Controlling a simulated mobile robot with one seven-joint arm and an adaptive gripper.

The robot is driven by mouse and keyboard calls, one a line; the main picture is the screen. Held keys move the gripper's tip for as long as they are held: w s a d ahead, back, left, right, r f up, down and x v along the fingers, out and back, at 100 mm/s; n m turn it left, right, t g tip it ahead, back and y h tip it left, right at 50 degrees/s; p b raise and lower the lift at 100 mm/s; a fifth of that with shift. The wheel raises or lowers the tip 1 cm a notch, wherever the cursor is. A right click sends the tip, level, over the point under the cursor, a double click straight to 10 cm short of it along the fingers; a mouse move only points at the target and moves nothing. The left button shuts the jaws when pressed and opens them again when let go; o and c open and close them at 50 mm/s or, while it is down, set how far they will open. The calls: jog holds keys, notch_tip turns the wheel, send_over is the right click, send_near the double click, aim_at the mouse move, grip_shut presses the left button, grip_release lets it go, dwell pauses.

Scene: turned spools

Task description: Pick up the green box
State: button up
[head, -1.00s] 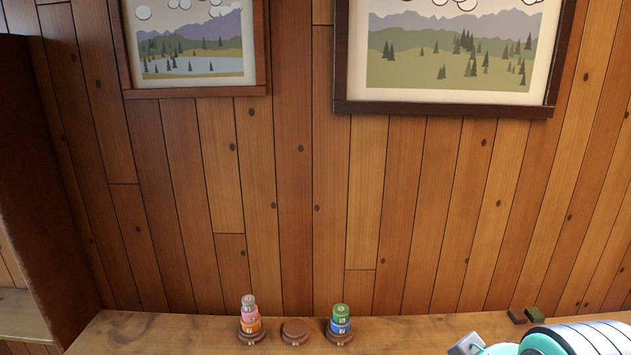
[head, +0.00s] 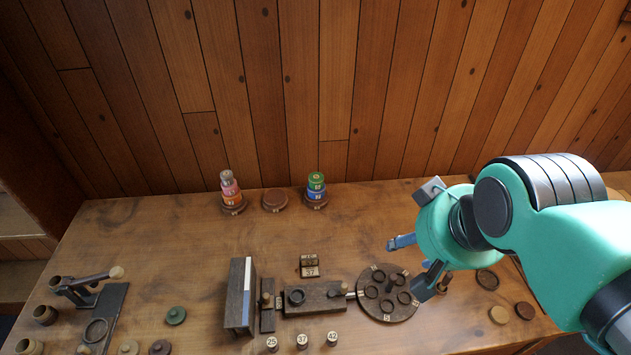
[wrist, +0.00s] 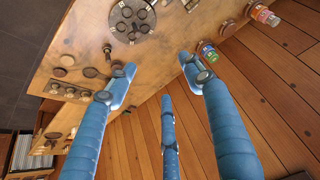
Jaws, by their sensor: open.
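I do not see the green box in either current view; in the head view my arm (head: 565,215) covers the back right of the table, where a small green box showed earlier. My gripper (head: 413,265) is above the right half of the table, near the round dark disc (head: 378,308). In the wrist view its blue fingers (wrist: 157,66) are spread wide with nothing between them. The gripper is open and empty.
Spool stacks, one pink and orange (head: 229,190), one green and blue (head: 316,187), stand at the table's back edge beside a bare brown base (head: 275,199). A dark upright panel (head: 240,297) and wooden fixture (head: 314,297) occupy the middle. The front-left table surface has free patches.

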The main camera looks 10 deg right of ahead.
jog(key=shift+o, duration=0.2)
jog(key=o, duration=0.3)
jog(key=shift+r, duration=0.1)
jog(key=w+a+r+g+p, duration=0.15)
jog(key=w+p, duration=0.25)
jog(key=w, duration=1.1)
jog(key=w+a+r+g+p, duration=0.1)
jog(key=w+a+r+p, duration=0.3)
jog(key=w, duration=1.1)
jog(key=w+a+f+g+p, duration=0.1)
jog(key=w+f+p, duration=0.1)
jog(key=w+f, duration=0.4)
jog(key=w+a+f+g+p, duration=0.1)
jog(key=w+f+p, duration=0.2)
jog(key=w, duration=0.5)
jog(key=w+a+f+p, duration=0.2)
jog(key=w+f, duration=0.2)
jog(key=f, duration=0.4)
jog(key=w+a+f+g+p, duration=0.1)
jog(key=w+a+f+p, duration=0.1)
jog(key=w+f, duration=0.3)
notch_tip(320, 180, down, 3)
jog(key=shift+w+a+f+m, duration=0.1)
jog(key=shift+w+a+m, duration=0.1)
jog(key=shift+a+m, duration=0.15)
